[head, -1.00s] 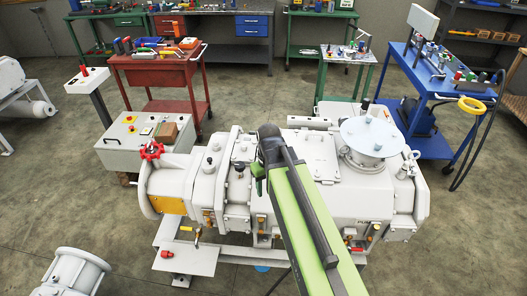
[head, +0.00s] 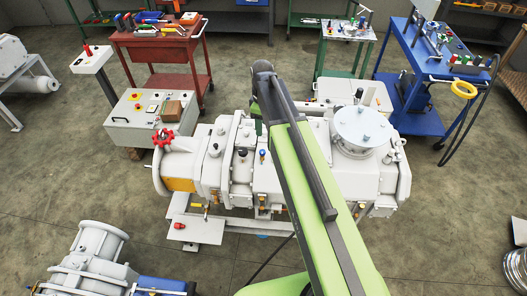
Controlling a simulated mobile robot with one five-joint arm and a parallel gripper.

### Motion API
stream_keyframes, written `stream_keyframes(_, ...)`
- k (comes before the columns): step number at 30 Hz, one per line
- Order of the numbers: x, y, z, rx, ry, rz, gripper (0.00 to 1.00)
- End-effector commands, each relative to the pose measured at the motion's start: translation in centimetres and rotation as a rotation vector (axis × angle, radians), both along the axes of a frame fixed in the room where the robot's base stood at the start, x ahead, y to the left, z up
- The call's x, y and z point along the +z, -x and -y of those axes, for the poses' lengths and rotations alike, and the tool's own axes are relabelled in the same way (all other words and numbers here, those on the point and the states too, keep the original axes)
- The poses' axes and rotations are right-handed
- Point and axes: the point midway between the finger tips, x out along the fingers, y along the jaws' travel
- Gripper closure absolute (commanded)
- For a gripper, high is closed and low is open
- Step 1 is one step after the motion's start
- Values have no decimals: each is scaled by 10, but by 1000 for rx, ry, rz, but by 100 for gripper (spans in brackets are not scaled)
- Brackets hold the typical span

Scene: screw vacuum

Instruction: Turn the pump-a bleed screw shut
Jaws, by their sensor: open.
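The large pale grey pump (head: 205,165) lies across the middle of the head view. It has a red handwheel (head: 164,139) at its left end and a round flanged port (head: 362,130) on its right top. Several small fittings stand on its top, among them a blue-topped one (head: 262,154) and a dark-capped one (head: 214,150). Brass fittings show along its front side. I cannot tell which of these is the bleed screw. My green arm crosses in front of the pump and covers part of its middle. My gripper is hidden behind the arm.
A grey control box (head: 150,128) stands behind the pump's left end. A red tool cart (head: 160,45) and a blue cart (head: 412,60) stand farther back. Another grey machine (head: 85,260) is at the lower left. Open floor lies in front of the pump.

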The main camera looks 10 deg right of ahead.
Motion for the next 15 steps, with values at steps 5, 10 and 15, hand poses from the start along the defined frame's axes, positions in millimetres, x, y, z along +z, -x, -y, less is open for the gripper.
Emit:
stream_keyframes(5,-47,0,0,0,0,0,50)
stream_keyframes(10,-82,0,-1,0,0,0,50)
stream_keyframes(15,-117,0,-1,0,0,0,50)
